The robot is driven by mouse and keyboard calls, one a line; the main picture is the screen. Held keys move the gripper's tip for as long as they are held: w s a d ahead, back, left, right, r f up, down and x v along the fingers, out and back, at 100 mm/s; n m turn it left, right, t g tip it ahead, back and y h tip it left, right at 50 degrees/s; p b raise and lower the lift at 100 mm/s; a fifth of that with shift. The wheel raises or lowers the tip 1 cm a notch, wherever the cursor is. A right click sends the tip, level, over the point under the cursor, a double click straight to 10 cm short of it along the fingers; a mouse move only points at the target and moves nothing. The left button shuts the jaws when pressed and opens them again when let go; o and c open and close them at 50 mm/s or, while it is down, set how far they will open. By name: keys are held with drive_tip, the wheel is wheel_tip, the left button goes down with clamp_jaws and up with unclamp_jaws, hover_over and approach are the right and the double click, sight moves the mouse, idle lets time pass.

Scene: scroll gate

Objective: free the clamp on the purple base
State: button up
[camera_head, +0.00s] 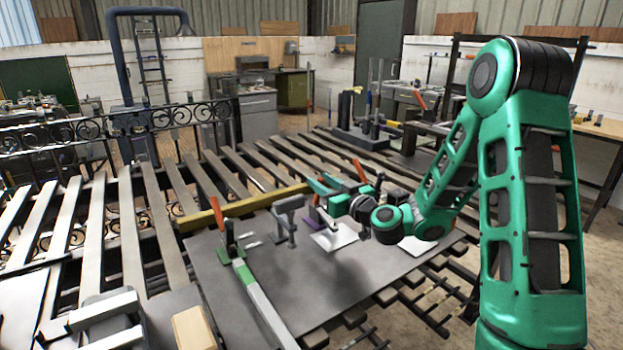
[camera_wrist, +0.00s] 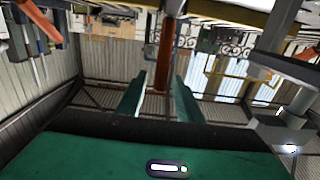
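The purple base (camera_head: 309,224) shows as a small patch on the grey metal sheet, mostly hidden by its clamp and my arm. A short red-orange handle (camera_head: 316,200) rises above it, close to my gripper. My gripper (camera_head: 318,183) is over this spot, its green fingers pointing left. In the wrist view my gripper (camera_wrist: 161,78) is open, with two green fingers apart. A red-orange handle (camera_wrist: 164,55) stands upright in the gap between the fingertips, with no visible contact. Whether the clamp is locked cannot be told.
A grey post (camera_head: 289,218) stands just left of the purple base. A yellow bar (camera_head: 245,206) runs along the sheet's back edge. Another red handle (camera_head: 360,170) is behind my gripper. The front of the metal sheet (camera_head: 340,285) is clear.

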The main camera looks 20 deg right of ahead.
drive_tip(key=shift+x, duration=2.7)
drive_tip(key=shift+c, duration=0.4)
clamp_jaws()
